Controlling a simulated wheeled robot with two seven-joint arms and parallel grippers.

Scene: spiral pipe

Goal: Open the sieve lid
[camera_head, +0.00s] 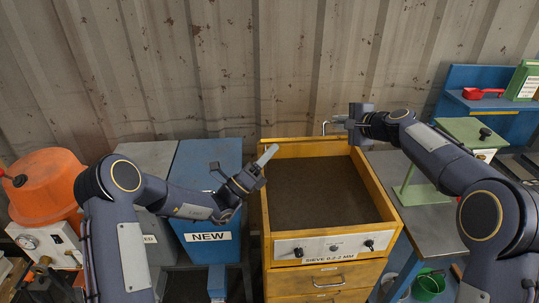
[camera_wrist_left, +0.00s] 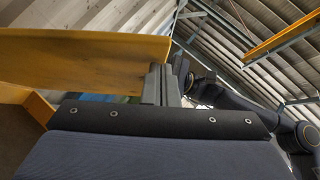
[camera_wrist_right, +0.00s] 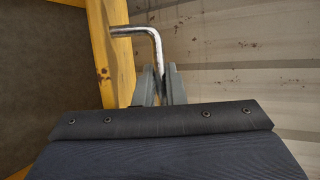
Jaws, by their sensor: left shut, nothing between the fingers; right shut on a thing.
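The sieve (camera_head: 330,242) is a wooden box on a drawer cabinet, its front panel labelled SIEVE 0.2-2 MM. Its top shows a brown surface (camera_head: 320,190) inside a yellow wooden frame; I cannot tell a separate lid. A bent metal handle (camera_wrist_right: 150,38) sticks out at the back right corner. My right gripper (camera_head: 342,121) is shut on this handle; the right wrist view shows the rod between the fingers. My left gripper (camera_head: 268,153) is shut and empty at the sieve's back left edge. The left wrist view shows its fingers (camera_wrist_left: 163,85) close beside the wooden frame (camera_wrist_left: 80,55).
A blue bin (camera_head: 208,160) marked NEW and a grey bin stand left of the sieve. An orange-topped machine (camera_head: 47,185) is at far left. A metal table (camera_head: 428,220) with a green stand is on the right. A corrugated wall (camera_head: 250,70) is close behind.

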